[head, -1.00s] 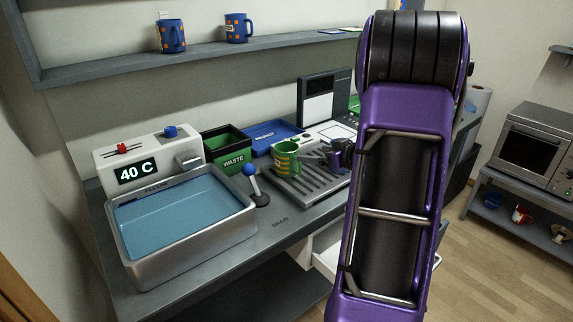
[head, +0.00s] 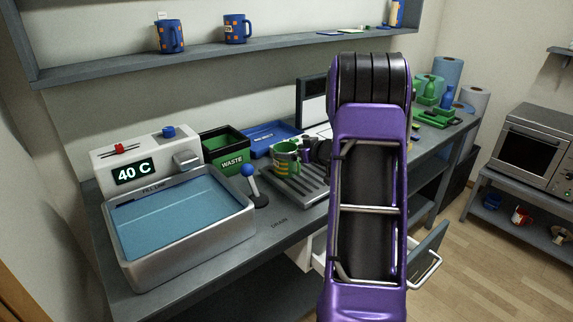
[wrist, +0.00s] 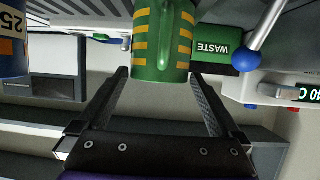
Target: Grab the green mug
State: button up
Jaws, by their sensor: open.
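The green mug (head: 284,162) with yellow-orange marks stands on the grey slatted drain tray (head: 301,190). It also shows at the top of the wrist view (wrist: 160,45), where the picture is upside down. My gripper (head: 310,151) is at the mug's right side in the head view, partly hidden by my arm. In the wrist view my gripper (wrist: 160,76) is open, with one finger on each side of the mug's near end. Any contact cannot be told.
A water basin (head: 240,216), a blue-knobbed lever (head: 252,178) and a green waste bin (head: 229,160) stand left of the mug. A blue tray (head: 268,138) lies behind. Two blue mugs (head: 171,38) sit on the shelf. A blue-and-orange object (wrist: 12,45) is at the wrist view's left edge.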

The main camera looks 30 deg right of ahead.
grip_shut()
dwell(0.4)
jog(key=shift+r, duration=0.15)
